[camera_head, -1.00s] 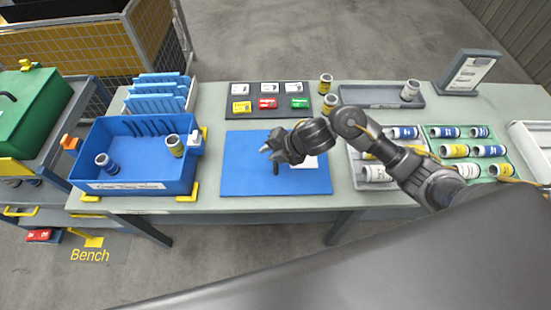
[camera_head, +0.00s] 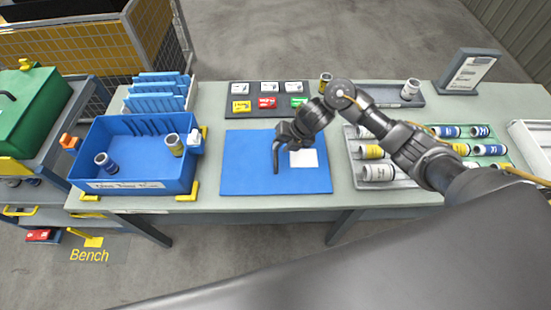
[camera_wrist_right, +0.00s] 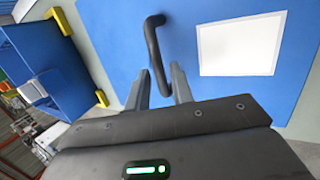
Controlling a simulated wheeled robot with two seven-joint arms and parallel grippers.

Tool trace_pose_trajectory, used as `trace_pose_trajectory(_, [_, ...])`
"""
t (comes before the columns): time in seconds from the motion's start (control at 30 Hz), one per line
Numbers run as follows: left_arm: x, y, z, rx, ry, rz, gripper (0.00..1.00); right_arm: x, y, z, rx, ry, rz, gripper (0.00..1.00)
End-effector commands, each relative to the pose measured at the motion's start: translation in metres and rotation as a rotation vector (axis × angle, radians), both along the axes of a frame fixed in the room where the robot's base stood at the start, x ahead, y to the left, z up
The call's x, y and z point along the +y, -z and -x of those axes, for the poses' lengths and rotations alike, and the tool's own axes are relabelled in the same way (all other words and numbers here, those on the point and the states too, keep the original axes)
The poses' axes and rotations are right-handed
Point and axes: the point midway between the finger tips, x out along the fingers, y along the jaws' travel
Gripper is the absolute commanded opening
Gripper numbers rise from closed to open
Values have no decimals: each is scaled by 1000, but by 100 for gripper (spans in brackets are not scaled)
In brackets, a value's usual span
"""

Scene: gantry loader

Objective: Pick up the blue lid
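The blue lid (camera_head: 245,175) is a flat blue panel lying on the bench. It has a white square label (camera_head: 303,157) and a black bar handle (camera_head: 276,158). In the right wrist view the lid (camera_wrist_right: 115,30) fills much of the picture, with the handle (camera_wrist_right: 155,50) and label (camera_wrist_right: 240,45). My right gripper (camera_wrist_right: 160,88) is over the lid at the handle. Its two fingers stand apart, with the handle's near end between them and a gap still showing. In the head view the gripper (camera_head: 279,140) partly hides the handle's top. My left gripper is not in view.
An open blue box (camera_head: 130,187) with two cans stands left of the lid. Behind the lid is a dark board (camera_head: 255,111) with small coloured boxes. To the right are a grey tray (camera_head: 358,163) and a green tray (camera_head: 500,160) of cans.

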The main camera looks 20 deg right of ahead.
Motion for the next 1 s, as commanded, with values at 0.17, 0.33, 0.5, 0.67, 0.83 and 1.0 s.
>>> trace_pose_trajectory(0.17, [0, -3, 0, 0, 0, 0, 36, 5, 6, -1, 3, 0, -2, 23])
trace_pose_trajectory(0.33, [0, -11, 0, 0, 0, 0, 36, 17, 28, -5, 5, 2, -2, 23])
trace_pose_trajectory(0.5, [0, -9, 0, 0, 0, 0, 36, 22, 44, -11, 1, 0, -1, 23])
trace_pose_trajectory(0.67, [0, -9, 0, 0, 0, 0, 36, 22, 46, -12, -1, 1, -1, 23])
trace_pose_trajectory(0.83, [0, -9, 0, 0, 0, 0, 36, 22, 46, -12, -1, 0, -1, 14])
trace_pose_trajectory(1.0, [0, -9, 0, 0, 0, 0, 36, 22, 46, -12, -1, 0, -1, 0])
